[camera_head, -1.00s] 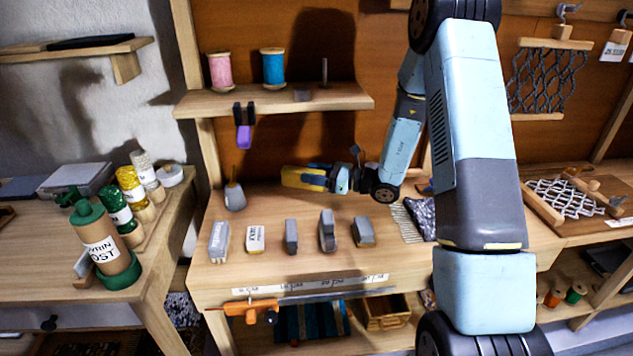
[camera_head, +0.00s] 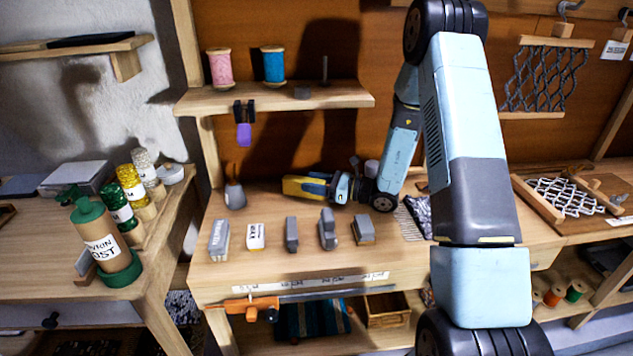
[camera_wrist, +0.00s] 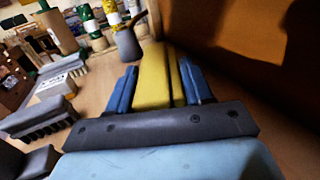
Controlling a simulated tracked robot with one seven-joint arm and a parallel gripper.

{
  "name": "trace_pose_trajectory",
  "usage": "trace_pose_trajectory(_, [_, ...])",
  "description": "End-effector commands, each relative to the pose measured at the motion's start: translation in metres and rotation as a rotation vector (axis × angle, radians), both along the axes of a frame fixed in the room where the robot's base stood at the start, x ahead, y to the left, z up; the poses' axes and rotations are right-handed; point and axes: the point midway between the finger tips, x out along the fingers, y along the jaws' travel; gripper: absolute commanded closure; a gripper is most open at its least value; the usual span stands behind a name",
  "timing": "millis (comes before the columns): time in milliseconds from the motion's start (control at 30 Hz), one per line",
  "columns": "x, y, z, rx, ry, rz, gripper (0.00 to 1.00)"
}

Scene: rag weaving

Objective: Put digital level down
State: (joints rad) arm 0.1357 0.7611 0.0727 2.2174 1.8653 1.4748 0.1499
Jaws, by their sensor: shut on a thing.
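The digital level is a yellow and dark bar (camera_head: 301,186) at the back of the middle workbench in the head view. My gripper (camera_head: 339,187) is shut on it and holds it lengthwise, pointing left. In the wrist view the yellow level (camera_wrist: 153,78) sits between the two blue fingers of my gripper (camera_wrist: 160,85). The level is low, close to the bench top (camera_head: 270,215); I cannot tell whether it touches it.
A grey oil can (camera_head: 235,196) stands just left of the level. Several grey blocks and a white labelled block (camera_head: 255,236) line the bench front. A shelf with pink (camera_head: 220,68) and blue spools (camera_head: 273,65) hangs above. Bare bench lies between the blocks and the level.

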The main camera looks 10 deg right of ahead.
Motion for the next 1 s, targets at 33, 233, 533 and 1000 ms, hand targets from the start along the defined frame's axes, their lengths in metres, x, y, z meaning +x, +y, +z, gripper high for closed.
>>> trace_pose_trajectory(33, [0.000,0.000,0.000,0.000,0.000,0.000,0.92])
trace_pose_trajectory(233, [0.000,0.000,0.000,0.000,0.000,0.000,0.35])
trace_pose_trajectory(533, [0.000,-0.001,0.000,0.000,0.000,-0.001,0.24])
trace_pose_trajectory(1000, [-0.012,-0.032,0.012,-0.001,0.001,-0.005,0.24])
